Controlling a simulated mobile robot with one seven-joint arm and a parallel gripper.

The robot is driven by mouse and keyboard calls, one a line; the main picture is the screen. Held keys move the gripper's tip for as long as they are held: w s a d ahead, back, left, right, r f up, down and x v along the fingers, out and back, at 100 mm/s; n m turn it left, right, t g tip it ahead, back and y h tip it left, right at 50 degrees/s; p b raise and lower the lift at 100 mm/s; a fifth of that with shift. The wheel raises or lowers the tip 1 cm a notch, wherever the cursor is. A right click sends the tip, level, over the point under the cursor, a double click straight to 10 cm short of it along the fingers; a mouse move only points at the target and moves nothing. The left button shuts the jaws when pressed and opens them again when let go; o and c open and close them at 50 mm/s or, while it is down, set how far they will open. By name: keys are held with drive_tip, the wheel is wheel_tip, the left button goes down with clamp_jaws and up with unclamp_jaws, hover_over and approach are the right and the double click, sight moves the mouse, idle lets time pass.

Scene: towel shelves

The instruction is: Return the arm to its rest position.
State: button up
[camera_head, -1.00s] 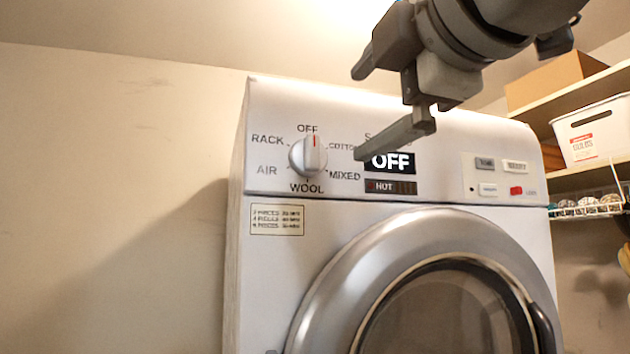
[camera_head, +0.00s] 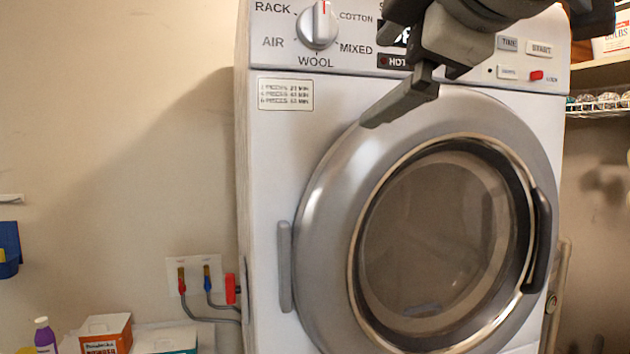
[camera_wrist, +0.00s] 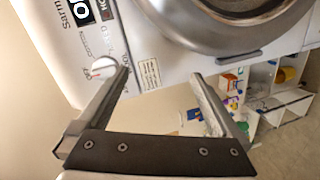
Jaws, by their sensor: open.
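My gripper (camera_head: 375,78) is at the upper right of the head view, in front of the white washing machine (camera_head: 262,200). Its lower finger overlaps the upper rim of the round door (camera_head: 325,220); the upper finger is mostly out of clear sight. In the wrist view my gripper (camera_wrist: 160,75) has its two fingers wide apart with nothing between them. The left fingertip appears close to the machine's dial (camera_wrist: 103,67), but I cannot tell whether it touches. The dial also shows in the head view (camera_head: 318,27), with its red mark pointing up. The door looks shut.
A shelf with a wire basket (camera_head: 605,103) stands at the right. Water taps (camera_head: 195,278) and hoses are on the wall left of the machine. A purple bottle (camera_head: 45,338) and an orange box (camera_head: 105,333) stand at lower left. The left wall is mostly bare.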

drive_tip(key=w+d+f+m+g+h, duration=0.1)
drive_tip(key=d+f+m+g, duration=0.3)
drive_tip(key=f, duration=0.8)
drive_tip(key=f+m+g+h, duration=0.15)
drive_tip(key=f+m, duration=0.35)
drive_tip(key=f, duration=0.7)
drive_tip(key=s+d+f+m+g, duration=0.1)
drive_tip(key=s+f+m+g, duration=0.1)
drive_tip(key=f, duration=0.7)
drive_tip(key=s+d+f+m+g+h, duration=0.1)
drive_tip(key=s+f+m, duration=0.4)
drive_tip(key=f, duration=0.5)
drive_tip(key=shift+d+m+g, duration=0.55)
drive_tip(key=shift+d+m, duration=0.15)
